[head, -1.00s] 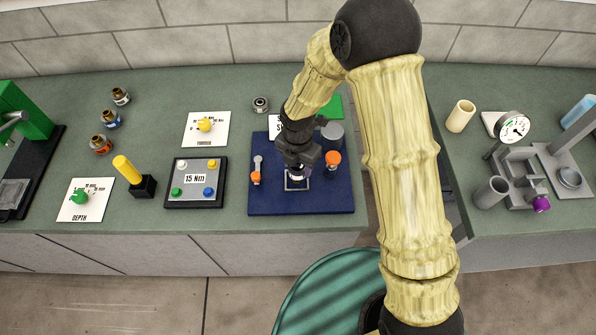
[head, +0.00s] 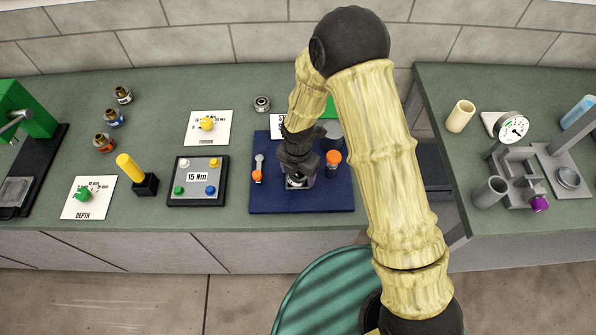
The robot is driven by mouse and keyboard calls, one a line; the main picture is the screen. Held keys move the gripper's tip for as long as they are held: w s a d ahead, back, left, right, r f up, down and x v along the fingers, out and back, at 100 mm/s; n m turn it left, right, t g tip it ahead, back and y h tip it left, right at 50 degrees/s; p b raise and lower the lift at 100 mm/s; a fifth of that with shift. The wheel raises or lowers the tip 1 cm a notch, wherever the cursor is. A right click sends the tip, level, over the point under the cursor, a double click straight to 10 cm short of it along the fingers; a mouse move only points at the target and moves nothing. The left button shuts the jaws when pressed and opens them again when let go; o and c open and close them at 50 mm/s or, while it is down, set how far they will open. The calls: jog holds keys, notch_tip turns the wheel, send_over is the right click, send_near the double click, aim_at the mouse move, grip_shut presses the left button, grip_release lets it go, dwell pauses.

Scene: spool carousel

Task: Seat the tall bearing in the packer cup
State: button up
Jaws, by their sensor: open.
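My gripper (head: 298,178) is open and low over the front middle of the blue board (head: 340,199), pointing down. It covers most of a small grey square-framed holder (head: 297,185), which may be the packer cup. I cannot tell whether a bearing sits in it or between the fingers. A round steel bearing (head: 262,104) lies on the green counter just behind the board, apart from my gripper. Its height is hard to judge from here.
Orange-topped posts (head: 333,158) stand on the board close to the right of my gripper, with a grey lever (head: 259,163) on its left. A torque panel (head: 197,191) and yellow post (head: 129,168) stand further left. A gap parts the two counters.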

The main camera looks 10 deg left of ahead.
jog(key=shift+r, duration=0.15)
jog(key=shift+w+a+r, duration=0.1)
jog(key=shift+r, duration=0.4)
notch_tip(320, 180, up, 11)
jog(key=b, duration=0.2)
jog(key=shift+b, duration=0.35)
jog(key=s+d+r+m+t, duration=0.1)
jog(key=s+d+r+m, duration=0.1)
jog(key=d+m, duration=0.6)
jog(key=s+d+r+m, duration=0.2)
jog(key=s+d+m, duration=0.1)
jog(key=d+m, duration=0.6)
jog(key=s+d+r+m+t, duration=0.1)
jog(key=s+d+r+m, duration=0.1)
jog(key=d+m, duration=0.7)
jog(key=r+m, duration=0.1)
jog(key=m, duration=0.5)
jog(key=shift+s+t, duration=0.15)
jog(key=shift+t, duration=0.15)
